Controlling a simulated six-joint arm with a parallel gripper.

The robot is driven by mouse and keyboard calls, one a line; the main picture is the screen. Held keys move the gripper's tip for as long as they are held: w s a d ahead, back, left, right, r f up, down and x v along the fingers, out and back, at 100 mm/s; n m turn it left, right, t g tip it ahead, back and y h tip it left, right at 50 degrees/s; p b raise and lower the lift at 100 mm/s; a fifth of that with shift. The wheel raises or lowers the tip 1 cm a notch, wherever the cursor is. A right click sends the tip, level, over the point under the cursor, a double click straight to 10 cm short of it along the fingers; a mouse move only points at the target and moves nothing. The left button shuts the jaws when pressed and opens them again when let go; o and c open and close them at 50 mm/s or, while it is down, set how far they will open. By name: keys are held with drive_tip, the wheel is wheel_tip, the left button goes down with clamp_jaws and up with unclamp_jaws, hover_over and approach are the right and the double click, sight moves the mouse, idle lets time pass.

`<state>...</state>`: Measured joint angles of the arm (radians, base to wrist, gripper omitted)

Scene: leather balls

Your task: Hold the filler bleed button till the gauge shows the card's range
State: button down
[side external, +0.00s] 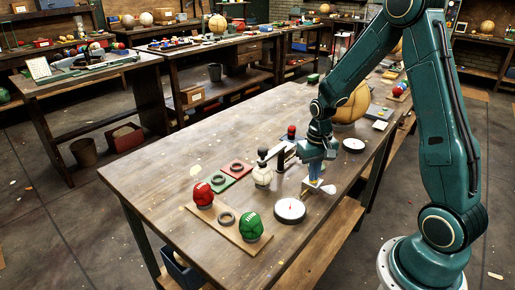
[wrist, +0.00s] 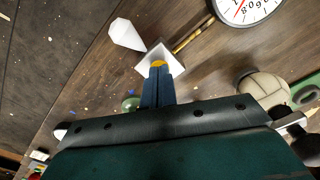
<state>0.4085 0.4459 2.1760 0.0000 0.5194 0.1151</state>
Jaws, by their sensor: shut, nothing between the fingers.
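My gripper (side external: 313,178) points down over the table, its two blue fingers shut and empty. In the wrist view its fingertips (wrist: 158,72) overlap the near edge of a round yellow button (wrist: 158,63) on a small white block (wrist: 149,70). I cannot tell whether the button is pressed down. A white round gauge (side external: 290,209) lies beside the block; part of its numbered dial (wrist: 245,8) shows at the top of the wrist view. Its reading cannot be made out. A white pointed piece (wrist: 127,33) lies beside the block. I cannot identify the range card.
A wooden board (side external: 228,231) holds a red ball (side external: 203,194) and a green ball (side external: 250,226). A cream ball (side external: 262,175) stands left of my gripper.

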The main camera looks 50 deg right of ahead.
idle(0.3)
drive_tip(key=shift+r, duration=3)
wheel_tip(320, 180, up, 3)
drive_tip(key=shift+f, duration=0.2)
drive_tip(key=shift+f, duration=3.3)
